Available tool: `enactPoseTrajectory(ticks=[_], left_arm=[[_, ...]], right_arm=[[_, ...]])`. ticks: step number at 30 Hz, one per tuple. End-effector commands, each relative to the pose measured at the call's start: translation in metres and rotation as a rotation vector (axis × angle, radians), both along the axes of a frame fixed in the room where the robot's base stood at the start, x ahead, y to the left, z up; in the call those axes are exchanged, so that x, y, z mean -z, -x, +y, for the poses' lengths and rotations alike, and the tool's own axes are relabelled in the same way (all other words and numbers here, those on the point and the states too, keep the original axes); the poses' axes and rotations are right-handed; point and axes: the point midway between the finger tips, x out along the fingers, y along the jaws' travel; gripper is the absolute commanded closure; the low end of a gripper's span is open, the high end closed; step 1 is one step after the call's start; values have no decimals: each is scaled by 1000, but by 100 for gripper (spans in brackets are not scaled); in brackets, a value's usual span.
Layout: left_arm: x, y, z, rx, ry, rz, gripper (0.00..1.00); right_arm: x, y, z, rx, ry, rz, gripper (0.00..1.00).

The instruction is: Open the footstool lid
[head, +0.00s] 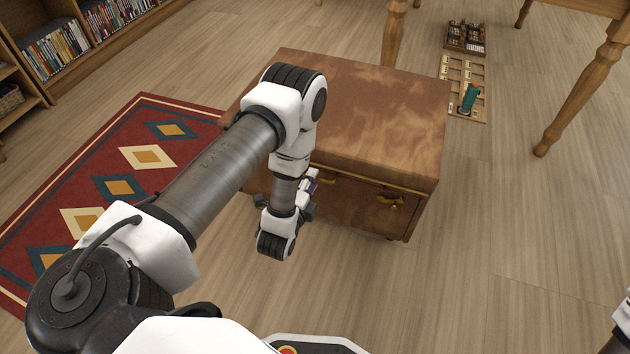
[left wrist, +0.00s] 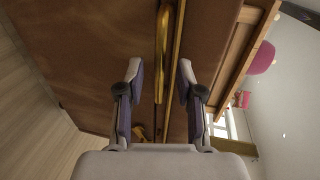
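The footstool (head: 375,115) is a box in mottled brown leather with a padded lid, which is shut. A thin brass strip runs along its front under the lid edge, and a brass fitting (head: 390,198) sits on the front at right. My left gripper (head: 311,180) is at the front face, partly hidden by my own wrist. In the left wrist view my left gripper (left wrist: 160,75) is open, its fingers on either side of a brass handle (left wrist: 163,45) at the lid seam. Contact cannot be told.
A red patterned rug (head: 145,160) lies left of the footstool. A low bookshelf (head: 70,65) stands at the upper left. Wooden table legs (head: 590,90) stand behind and at right. A wooden tray (head: 463,75) lies on the floor behind. The floor at right is clear.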

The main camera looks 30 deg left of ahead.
Motion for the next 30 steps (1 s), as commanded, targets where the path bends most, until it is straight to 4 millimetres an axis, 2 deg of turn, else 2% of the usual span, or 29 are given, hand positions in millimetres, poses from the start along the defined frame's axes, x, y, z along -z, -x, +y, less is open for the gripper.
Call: enactPoseTrajectory(ticks=[1,4,12,14,15,24,30], left_arm=[[5,-8,2,-1,0,-4,64],[6,-18,5,-1,0,-1,64],[5,-22,5,0,-1,1,64],[5,-22,5,0,-1,1,85],[5,-22,5,0,-1,1,99],[3,-22,5,0,1,3,100],[-17,-23,5,0,6,26,100]], right_arm=[[8,0,0,0,0,0,57],[11,0,0,0,0,0,57],[10,0,0,0,0,0,57],[10,0,0,0,0,0,57],[10,0,0,0,0,0,57],[8,0,0,0,0,0,57],[-12,0,0,0,0,0,57]])
